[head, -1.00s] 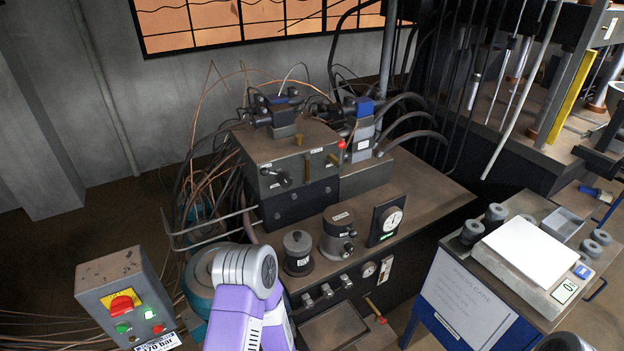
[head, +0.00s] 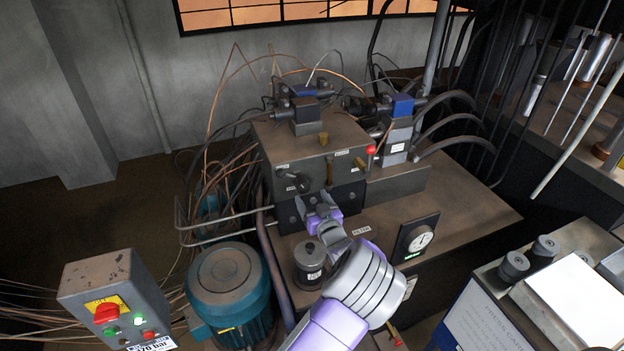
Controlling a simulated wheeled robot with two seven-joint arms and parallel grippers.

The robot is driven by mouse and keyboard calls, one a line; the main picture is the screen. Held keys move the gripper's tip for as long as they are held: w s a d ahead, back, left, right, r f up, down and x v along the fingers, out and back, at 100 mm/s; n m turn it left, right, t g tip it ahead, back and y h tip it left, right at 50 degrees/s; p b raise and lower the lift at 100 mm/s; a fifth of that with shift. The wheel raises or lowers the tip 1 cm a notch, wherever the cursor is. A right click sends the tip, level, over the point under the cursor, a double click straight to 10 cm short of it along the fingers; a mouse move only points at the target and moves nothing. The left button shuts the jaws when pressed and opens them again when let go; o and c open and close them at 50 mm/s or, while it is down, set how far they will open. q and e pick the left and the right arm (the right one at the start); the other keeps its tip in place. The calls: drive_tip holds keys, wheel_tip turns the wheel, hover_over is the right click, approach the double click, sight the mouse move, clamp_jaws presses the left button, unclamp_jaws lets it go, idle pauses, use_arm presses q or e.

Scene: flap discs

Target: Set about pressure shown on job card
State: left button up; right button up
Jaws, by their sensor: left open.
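The valve block (head: 310,145) stands on the power unit's bench top, with a black knob (head: 291,181) on its front face. A white-dial pressure gauge (head: 421,240) stands to the right in a dark housing; its needle is too small to read. A card (head: 152,344) under the control box reads "70 bar" at its visible end; its first part is unclear. My left gripper (head: 314,204) is open and empty, in front of the block's lower face and below right of the knob. Whether it touches anything is unclear. My right gripper is out of view.
A dark cylindrical pot (head: 309,262) stands just below my left gripper. A teal motor (head: 230,290) and a control box (head: 115,295) with a red button are at left. Hoses crowd behind the block. A side bench with a white sheet (head: 578,300) is at right.

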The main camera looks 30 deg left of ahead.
sight(304, 188)
use_arm(q)
drive_tip(key=x, duration=0.6)
drive_tip(key=shift+a, duration=0.4)
drive_tip(key=shift+c, duration=0.3)
drive_tip(key=c, duration=1)
